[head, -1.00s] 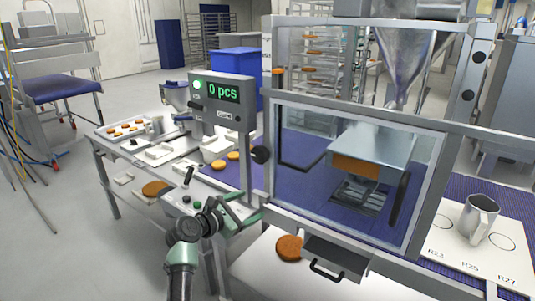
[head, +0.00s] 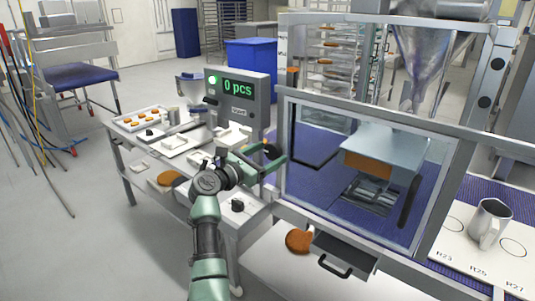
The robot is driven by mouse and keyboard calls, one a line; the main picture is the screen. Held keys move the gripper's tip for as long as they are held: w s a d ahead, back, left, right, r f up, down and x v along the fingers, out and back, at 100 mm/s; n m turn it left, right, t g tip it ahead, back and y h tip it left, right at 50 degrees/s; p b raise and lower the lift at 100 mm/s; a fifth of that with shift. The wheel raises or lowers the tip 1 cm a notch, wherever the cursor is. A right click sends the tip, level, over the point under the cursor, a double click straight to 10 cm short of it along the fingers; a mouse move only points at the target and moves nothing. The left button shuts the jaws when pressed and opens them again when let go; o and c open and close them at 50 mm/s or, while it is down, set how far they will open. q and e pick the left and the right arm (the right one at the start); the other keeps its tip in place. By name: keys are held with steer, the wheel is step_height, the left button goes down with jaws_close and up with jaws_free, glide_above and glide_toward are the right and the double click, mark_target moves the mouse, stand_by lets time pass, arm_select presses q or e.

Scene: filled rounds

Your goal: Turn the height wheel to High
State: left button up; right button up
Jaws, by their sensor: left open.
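The height wheel appears to be the dark round knob (head: 270,151) on the left side of the machine frame. It is partly hidden by my gripper, and no High mark is readable. My left gripper (head: 266,161) is open, its green fingers at the knob. I cannot tell whether they touch it or sit around it. My right gripper is not in view.
A display (head: 238,88) reads "0 pcs" above the wheel. A clear guard window (head: 330,190) stands to the right. A drawer with a black handle (head: 335,267) and a brown patty (head: 299,240) are below. A metal jug (head: 488,222) stands at right.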

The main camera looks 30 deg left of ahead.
arm_select(q)
steer(key=c, duration=1.4)
steer(key=shift+o, duration=0.2)
